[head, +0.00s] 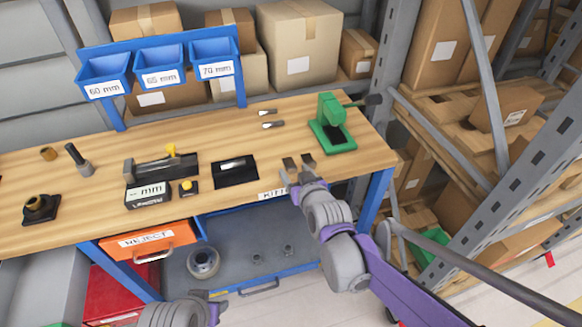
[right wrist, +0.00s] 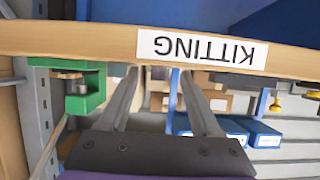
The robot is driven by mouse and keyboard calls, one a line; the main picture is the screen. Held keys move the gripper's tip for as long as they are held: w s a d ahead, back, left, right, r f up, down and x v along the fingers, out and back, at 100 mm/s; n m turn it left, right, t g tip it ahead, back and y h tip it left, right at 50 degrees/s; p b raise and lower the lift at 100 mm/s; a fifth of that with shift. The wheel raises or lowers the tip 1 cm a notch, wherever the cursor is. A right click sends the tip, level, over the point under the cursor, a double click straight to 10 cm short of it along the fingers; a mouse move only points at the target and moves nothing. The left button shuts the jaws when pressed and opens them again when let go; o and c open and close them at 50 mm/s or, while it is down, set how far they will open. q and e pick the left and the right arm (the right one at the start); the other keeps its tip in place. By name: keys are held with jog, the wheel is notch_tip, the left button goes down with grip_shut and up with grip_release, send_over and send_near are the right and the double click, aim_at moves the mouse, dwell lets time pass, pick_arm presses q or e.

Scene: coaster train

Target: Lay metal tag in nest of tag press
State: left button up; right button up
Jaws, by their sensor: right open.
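The green tag press (head: 340,142) stands at the right end of the wooden bench, with a dark nest area low on its front. It also shows at the left of the right wrist view (right wrist: 96,88). Two small light pieces with dark ends (head: 267,112) lie left of the press; a shiny pale strip (head: 232,164) lies on a black mat (head: 236,179). I cannot tell which is the metal tag. My right gripper (head: 298,163) is open and empty at the bench's front edge, left of and in front of the press. My left gripper is out of view; only its arm shows.
A gauge with a "mm" display (head: 148,192) and a dark round fixture (head: 40,207) stand on the bench left of the mat. Blue bins (head: 160,66) hang behind. A KITTING label (right wrist: 200,47) is on the front edge. A steel rack stands at right.

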grip_shut()
jog(key=shift+r, duration=0.15)
dwell(0.4)
